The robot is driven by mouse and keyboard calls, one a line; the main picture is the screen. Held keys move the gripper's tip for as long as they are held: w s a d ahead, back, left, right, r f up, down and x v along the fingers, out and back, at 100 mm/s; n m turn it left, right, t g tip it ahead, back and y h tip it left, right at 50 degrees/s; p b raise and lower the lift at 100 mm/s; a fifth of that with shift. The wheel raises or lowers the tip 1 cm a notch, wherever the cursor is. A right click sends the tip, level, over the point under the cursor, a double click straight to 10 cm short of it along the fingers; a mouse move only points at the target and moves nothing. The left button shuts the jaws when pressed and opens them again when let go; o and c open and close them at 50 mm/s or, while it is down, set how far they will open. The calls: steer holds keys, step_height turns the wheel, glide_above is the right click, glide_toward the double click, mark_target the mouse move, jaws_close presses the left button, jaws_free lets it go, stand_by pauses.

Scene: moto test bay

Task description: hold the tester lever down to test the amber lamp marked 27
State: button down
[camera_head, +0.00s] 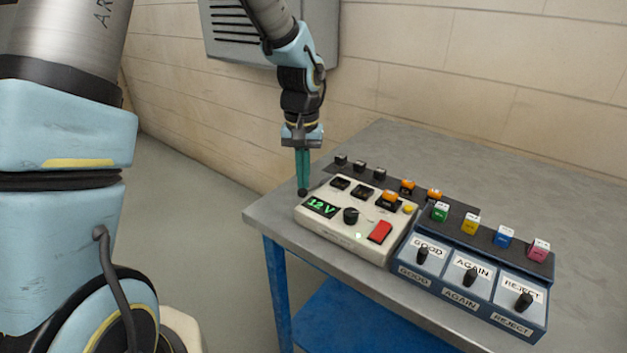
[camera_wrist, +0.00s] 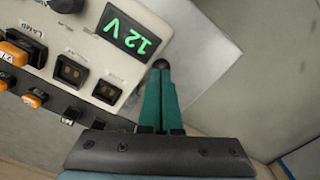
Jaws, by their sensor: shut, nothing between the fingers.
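The white tester box (camera_head: 335,222) sits on the table with a green display reading 12 V (camera_head: 320,207), a black knob (camera_head: 351,215) and a red lever plate (camera_head: 380,232). An amber lamp (camera_head: 390,197) sits in the tester's right-hand socket; in the wrist view it shows at the left edge (camera_wrist: 12,50), its number partly cut off. Two other sockets look empty. My gripper (camera_head: 303,191) is shut and empty, pointing down at the tester's left end. In the wrist view its fingertips (camera_wrist: 161,66) are beside the display's edge; contact cannot be told.
A dark rack behind the tester holds black pieces (camera_head: 359,166) and two more amber lamps (camera_head: 407,186). To the right, a blue box has switches labelled GOOD, AGAIN and REJECT (camera_head: 524,300) and several coloured blocks (camera_head: 470,222). The table's right rear (camera_head: 540,190) is clear.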

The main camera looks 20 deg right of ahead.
steer(key=shift+f, duration=0.15)
steer(key=shift+a+f, duration=0.1)
steer(key=shift+f, duration=0.2)
steer(key=shift+f+b, duration=0.1)
steer(key=shift+b, duration=0.2)
steer(key=shift+s+f, duration=0.1)
steer(key=shift+f, duration=0.2)
steer(key=shift+r, duration=0.15)
stand_by(1.6)
step_height(320, 180, up, 9)
steer(key=p, duration=0.6)
steer(key=shift+p, duration=0.4)
